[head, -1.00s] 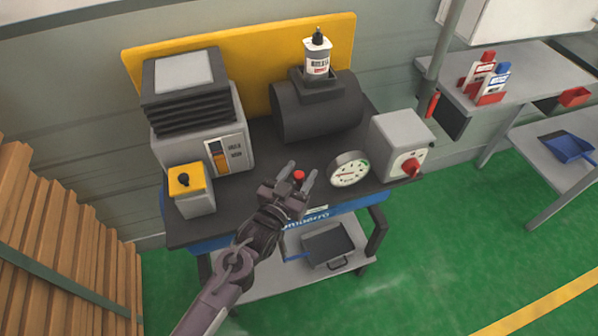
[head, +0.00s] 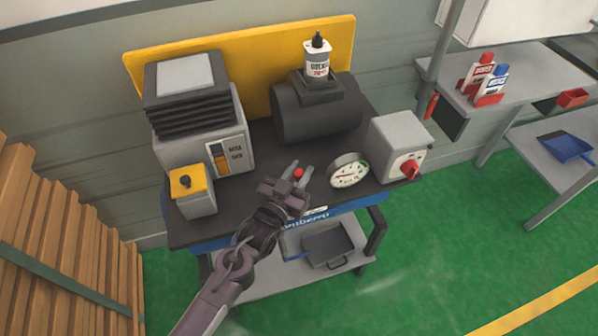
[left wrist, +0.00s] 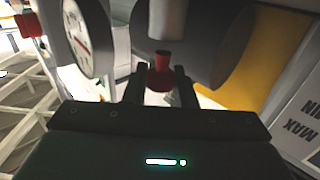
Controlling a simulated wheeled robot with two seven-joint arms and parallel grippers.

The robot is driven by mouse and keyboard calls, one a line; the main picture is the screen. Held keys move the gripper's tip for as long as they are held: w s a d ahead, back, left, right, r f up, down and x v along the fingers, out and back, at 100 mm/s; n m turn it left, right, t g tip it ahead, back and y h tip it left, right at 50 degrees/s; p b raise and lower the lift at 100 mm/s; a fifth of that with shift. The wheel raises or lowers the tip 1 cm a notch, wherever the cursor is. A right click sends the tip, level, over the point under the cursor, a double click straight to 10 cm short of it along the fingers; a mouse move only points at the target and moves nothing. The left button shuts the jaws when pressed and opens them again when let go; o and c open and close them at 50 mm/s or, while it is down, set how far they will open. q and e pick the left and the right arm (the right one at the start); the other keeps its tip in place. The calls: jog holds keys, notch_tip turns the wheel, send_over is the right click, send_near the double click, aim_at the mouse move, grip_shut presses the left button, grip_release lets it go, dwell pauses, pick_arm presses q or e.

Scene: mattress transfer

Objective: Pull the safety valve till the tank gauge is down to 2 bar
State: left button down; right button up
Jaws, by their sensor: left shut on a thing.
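The safety valve has a red knob (head: 298,174) at the front of the bench; the left wrist view shows the red valve (left wrist: 160,72) between my fingers. My left gripper (head: 297,177) is shut on it, one finger on each side. The round white tank gauge (head: 349,171) stands just right of the valve, and part of it shows in the left wrist view (left wrist: 88,38). Its red needle points to the left; the exact reading is too small to tell. The dark tank (head: 300,115) lies behind the valve. My right gripper is not in view.
A grey box with a red rotary switch (head: 408,169) stands right of the gauge. A yellow-topped box (head: 188,184) and a louvred grey unit (head: 190,130) stand at left. A bottle (head: 318,62) sits above the tank. The green floor (head: 440,260) is clear at right.

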aim_at(296, 177)
pick_arm(q)
jog(key=shift+r, duration=0.15)
jog(key=c, duration=1.2)
grip_release()
jog(key=b+v, duration=0.1)
jog(key=v, duration=0.5)
jog(key=shift+s+a+b, duration=0.2)
jog(key=shift+s+b, duration=0.2)
jog(key=shift+s+a, duration=0.25)
jog(key=shift+s, duration=0.2)
